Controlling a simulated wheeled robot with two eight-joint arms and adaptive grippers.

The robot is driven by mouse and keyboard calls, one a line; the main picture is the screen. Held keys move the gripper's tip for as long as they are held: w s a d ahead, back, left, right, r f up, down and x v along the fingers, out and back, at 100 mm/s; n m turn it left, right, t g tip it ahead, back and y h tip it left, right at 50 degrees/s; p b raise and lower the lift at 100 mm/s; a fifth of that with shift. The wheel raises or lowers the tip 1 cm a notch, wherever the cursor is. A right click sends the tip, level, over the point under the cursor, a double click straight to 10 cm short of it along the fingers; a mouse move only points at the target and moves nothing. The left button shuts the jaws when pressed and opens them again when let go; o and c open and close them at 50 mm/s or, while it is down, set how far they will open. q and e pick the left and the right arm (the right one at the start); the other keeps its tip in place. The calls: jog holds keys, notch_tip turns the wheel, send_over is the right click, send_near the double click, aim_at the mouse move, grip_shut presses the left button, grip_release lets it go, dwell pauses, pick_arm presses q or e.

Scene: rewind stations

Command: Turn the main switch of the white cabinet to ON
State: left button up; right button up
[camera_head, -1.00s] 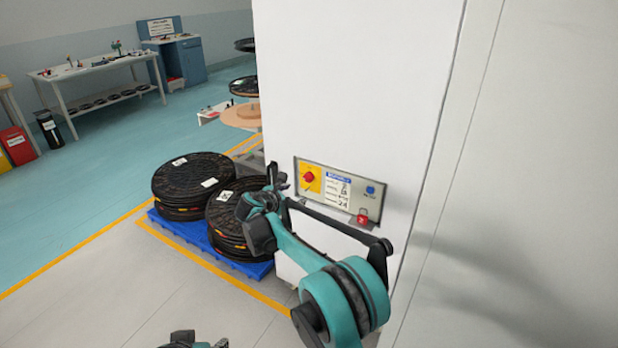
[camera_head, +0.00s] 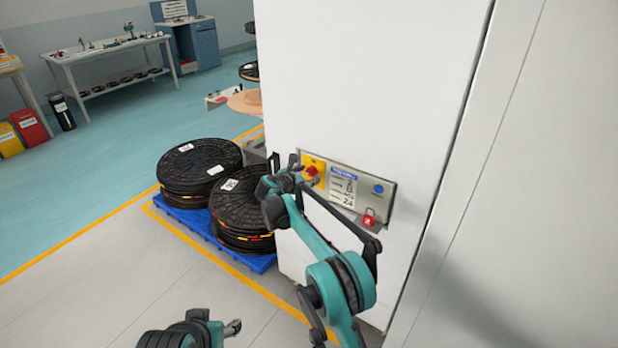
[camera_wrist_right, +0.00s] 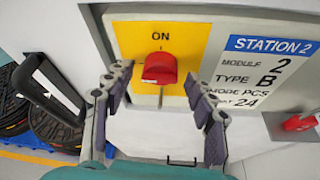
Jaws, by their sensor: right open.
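The white cabinet (camera_head: 360,80) carries a control panel (camera_head: 375,204) low on its front. The main switch is a red knob (camera_wrist_right: 160,68) on a yellow plate (camera_wrist_right: 195,45), with "ON" printed above it. In the wrist view the knob's grip looks roughly horizontal. It also shows in the head view as a red spot (camera_head: 312,170). My right gripper (camera_wrist_right: 158,84) is open, one finger on each side of the knob and slightly below it, with visible gaps.
The panel also has a "Station 2" label (camera_wrist_right: 272,47), a red padlock (camera_head: 369,217) and a blue button (camera_head: 378,188). Black reels (camera_head: 199,165) sit on a blue pallet (camera_head: 190,203) left of the cabinet. A workbench (camera_head: 110,50) stands far back. Floor at front left is clear.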

jog(key=shift+w+d+f, duration=0.1)
jog(key=shift+w+d, duration=0.05)
jog(key=shift+w, duration=0.1)
jog(key=c, duration=1.1)
jog(key=shift+c, duration=0.2)
jog(key=shift+s+d+m+t+y+p, duration=0.15)
jog(key=shift+m+t+y+p, duration=0.4)
jog(key=shift+m, duration=0.65)
jog(key=shift+f+m+t+y, duration=0.1)
jog(key=shift+m+t+y, duration=0.55)
jog(key=shift+m, duration=0.55)
